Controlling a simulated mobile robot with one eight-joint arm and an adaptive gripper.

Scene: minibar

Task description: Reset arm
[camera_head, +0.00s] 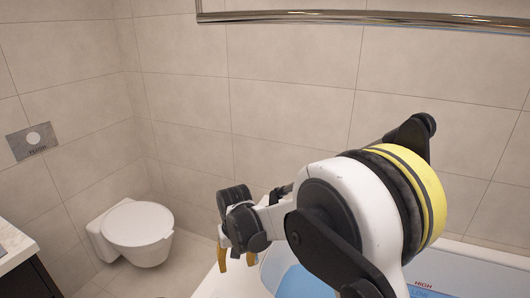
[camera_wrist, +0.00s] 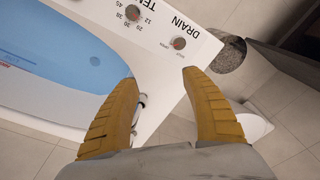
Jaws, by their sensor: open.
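My gripper (camera_wrist: 158,82) is open in the wrist view. Its two yellow-brown fingers are spread apart and nothing is between them.
A white toilet (camera_head: 138,232) stands at the left back by the tiled wall. A chrome rail (camera_head: 300,17) crosses the wall at the top. A dark counter with a pale top (camera_head: 12,245) is at the left edge. Floor shows between counter and tub.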

